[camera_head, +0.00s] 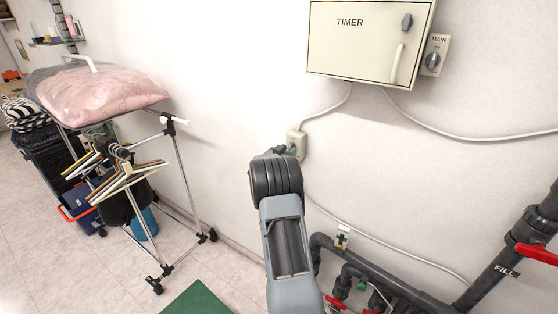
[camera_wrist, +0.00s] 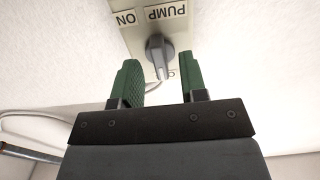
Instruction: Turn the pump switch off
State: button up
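The pump switch is a beige box (camera_wrist: 182,30) on the wall, seen upside down in the wrist view with its PUMP and ON labels. Its grey knob (camera_wrist: 157,52) has a raised handle that lies roughly up and down in that view. My gripper (camera_wrist: 160,63) is open, its two green fingers pointing at the box, one on each side of the knob's handle. I cannot tell whether they touch it. Another label at the box's lower edge is mostly hidden. In the head view the switch box (camera_head: 298,141) shows just past my wrist, which hides most of the gripper.
A TIMER cabinet (camera_head: 365,40) and a MAIN switch (camera_head: 434,56) hang above right. Cables (camera_head: 478,138) run along the wall. Dark pipes (camera_head: 384,285) with red handles (camera_head: 537,254) are at lower right. A rack with hangers (camera_head: 130,178) and a pink bag (camera_head: 95,95) stand left.

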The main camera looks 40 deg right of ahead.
jog(key=b+v, duration=0.3)
jog(key=v, duration=0.9)
jog(key=shift+a, duration=0.4)
jog(key=shift+f, duration=0.15)
jog(key=w+a+f+n+t+y, duration=0.4)
jog(key=w+a+f+t+y, duration=0.1)
jog(key=a+f+y, duration=0.15)
jog(key=s+a+f+n+y, duration=0.1)
jog(key=s+a+n+y, duration=0.15)
jog(key=a+y, duration=0.55)
jog(key=s+a+r+n+g+y, duration=0.1)
jog(key=s+a+r+n, duration=0.3)
jog(key=s+a, duration=0.5)
jog(key=s+a+r+n+g+y, duration=0.2)
jog(key=s+a+r+n+g, duration=0.2)
jog(key=s+a, duration=0.5)
jog(key=s, duration=0.6)
